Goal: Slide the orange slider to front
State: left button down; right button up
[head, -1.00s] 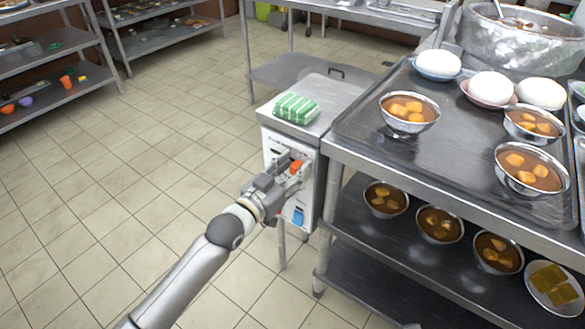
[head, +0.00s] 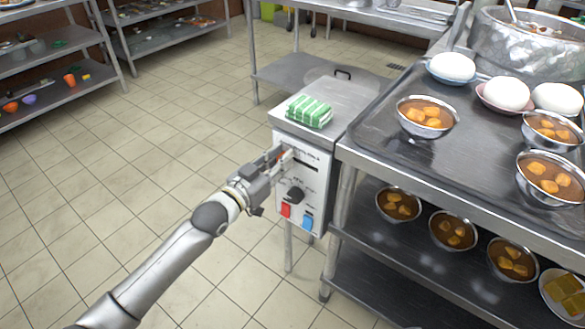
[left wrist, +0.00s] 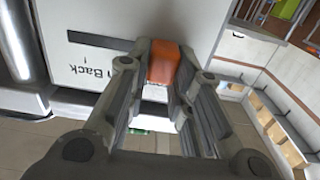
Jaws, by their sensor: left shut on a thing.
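The orange slider (left wrist: 163,62) sits between the two fingers of my left gripper (left wrist: 163,82) in the left wrist view, at the panel's face. A dark slot and the label "Back" show beside it. In the head view my left gripper (head: 284,158) is at the upper left part of the white control panel (head: 316,185) and hides most of the slider. The dark slot (head: 306,166) runs to the right of the fingers. My left gripper is shut on the slider. My right gripper is not in view.
Below the slot are a black knob (head: 295,195), a red switch (head: 286,210) and a blue switch (head: 308,222). A green-striped cloth (head: 309,111) lies on the unit's top. A metal table (head: 395,160) with bowls stands close on the right. The floor left is clear.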

pick_arm(q)
jog(key=shift+w+a+f, duration=0.15)
jog(key=shift+w+a, duration=0.1)
jog(key=shift+a, duration=0.05)
jog(key=shift+a+r, duration=0.1)
jog(key=shift+r, duration=0.1)
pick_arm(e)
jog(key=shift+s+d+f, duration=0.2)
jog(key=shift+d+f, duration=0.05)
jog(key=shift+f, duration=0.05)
pick_arm(q)
jog(key=c, duration=1.3)
grip_release()
jog(key=shift+w+a, duration=0.1)
jog(key=v, duration=1.2)
jog(key=shift+f, duration=0.1)
